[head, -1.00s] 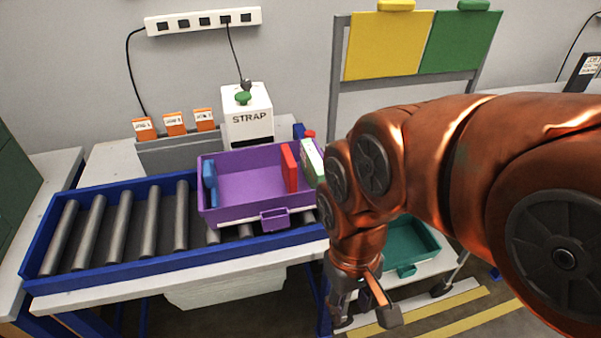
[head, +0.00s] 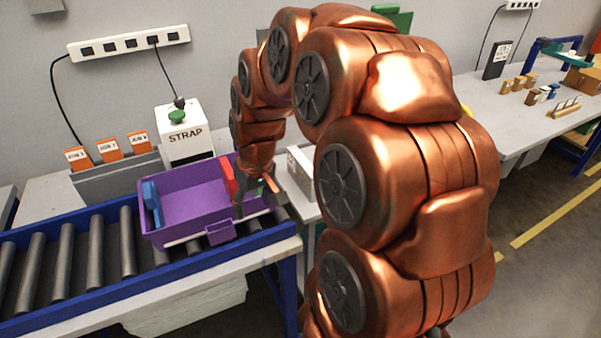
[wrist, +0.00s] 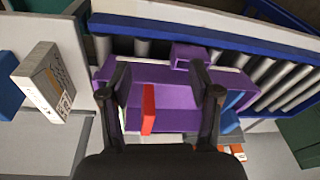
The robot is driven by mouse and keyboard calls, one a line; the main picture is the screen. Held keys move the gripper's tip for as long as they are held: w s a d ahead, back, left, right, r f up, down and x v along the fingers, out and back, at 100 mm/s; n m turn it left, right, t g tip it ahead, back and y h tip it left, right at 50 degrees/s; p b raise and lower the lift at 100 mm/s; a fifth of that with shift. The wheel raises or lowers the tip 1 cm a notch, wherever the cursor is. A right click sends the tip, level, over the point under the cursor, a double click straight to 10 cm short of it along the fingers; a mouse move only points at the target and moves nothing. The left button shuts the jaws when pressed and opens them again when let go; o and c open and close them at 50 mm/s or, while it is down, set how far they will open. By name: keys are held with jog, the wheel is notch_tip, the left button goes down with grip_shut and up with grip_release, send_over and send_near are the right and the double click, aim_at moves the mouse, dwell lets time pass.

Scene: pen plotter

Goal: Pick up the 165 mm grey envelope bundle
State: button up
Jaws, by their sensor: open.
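I cannot make out a thing that is surely the grey envelope bundle. A pale box-like block with dark print (wrist: 50,78) stands at the left in the wrist view; it also shows right of the tote in the head view (head: 299,170). The purple tote (head: 192,205) sits on the roller conveyor, with a blue piece (head: 152,203) at its left end and a red piece (head: 227,175) toward its right. My gripper (wrist: 161,82) is open and empty above the tote's right part. In the wrist view the red piece (wrist: 148,110) appears between the fingers.
The blue-edged roller conveyor (head: 75,224) runs left from the tote. The white STRAP machine (head: 186,135) and several orange cards (head: 109,149) stand behind. At the far right, a table (head: 490,115) holds small items. My arm hides much of the middle.

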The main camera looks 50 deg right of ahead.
aim_at(301, 167)
jog(key=shift+m+t+h, duration=0.3)
jog(key=shift+m+t, duration=0.4)
jog(key=w+d, duration=0.2)
jog(key=d, duration=0.2)
jog(key=w+d, duration=0.1)
jog(key=d, duration=0.3)
jog(key=w+d+f, duration=0.1)
jog(key=w+d, duration=0.1)
jog(key=d, duration=0.2)
jog(key=shift+w+p, duration=0.3)
jog(key=shift+w, duration=0.05)
jog(key=shift+m+t+h, duration=0.5)
jog(key=shift+h, duration=0.1)
jog(key=d, duration=0.4)
jog(key=d+f, duration=0.1)
jog(key=d, duration=0.2)
jog(key=w+d, duration=0.1)
jog(key=d, duration=0.3)
jog(key=shift+d+f, duration=0.35)
jog(key=shift+f, duration=0.05)
jog(key=shift+w+d+f+p, duration=0.2)
jog(key=shift+w+f+p, duration=0.05)
jog(key=shift+f+p, duration=0.2)
jog(key=shift+p+x, duration=1.55)
jog(key=shift+x, duration=1.85)
grip_shut()
